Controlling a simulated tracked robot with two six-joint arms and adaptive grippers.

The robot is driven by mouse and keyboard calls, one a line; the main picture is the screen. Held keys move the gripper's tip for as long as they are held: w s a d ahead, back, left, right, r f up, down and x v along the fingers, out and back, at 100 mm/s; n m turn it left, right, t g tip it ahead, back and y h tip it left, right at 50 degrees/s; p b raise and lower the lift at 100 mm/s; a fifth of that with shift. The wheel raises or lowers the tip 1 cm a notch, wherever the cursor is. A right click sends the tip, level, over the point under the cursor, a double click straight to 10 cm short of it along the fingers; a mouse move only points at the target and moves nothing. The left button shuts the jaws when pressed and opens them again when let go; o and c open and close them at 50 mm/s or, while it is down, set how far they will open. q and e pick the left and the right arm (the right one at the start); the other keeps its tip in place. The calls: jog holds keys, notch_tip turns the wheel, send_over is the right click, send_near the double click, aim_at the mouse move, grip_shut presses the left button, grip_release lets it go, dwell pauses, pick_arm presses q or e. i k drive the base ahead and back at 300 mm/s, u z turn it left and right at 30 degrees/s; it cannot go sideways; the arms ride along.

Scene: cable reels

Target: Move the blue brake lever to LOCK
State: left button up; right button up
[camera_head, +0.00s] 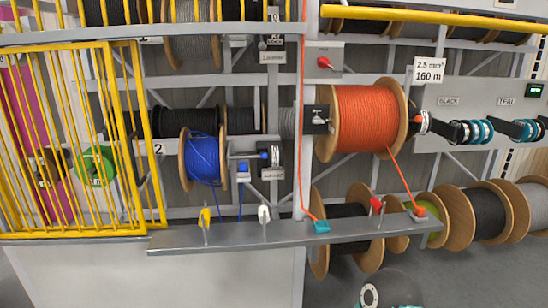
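The blue reel (203,158) hangs at centre left on the rack, with blue cable wound on a wooden drum. Just right of it, a short blue lever or knob (263,155) sits at a dark plate with white markings (275,156). The markings are too small to read, so I cannot tell which position it points at. A small blue block (243,167) is below and left of it; blue cable hangs down toward the shelf.
A yellow barred gate (135,140) stands at the left. An orange reel (368,118) is right of centre, with its cable running down to a grey ledge (200,241). The ledge carries yellow, white, teal and red fittings. More reels (488,212) stand at lower right.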

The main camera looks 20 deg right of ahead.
aim_at(264, 155)
jog(key=z, duration=0.05)
jog(key=i, duration=1)
jog(key=u, duration=0.05)
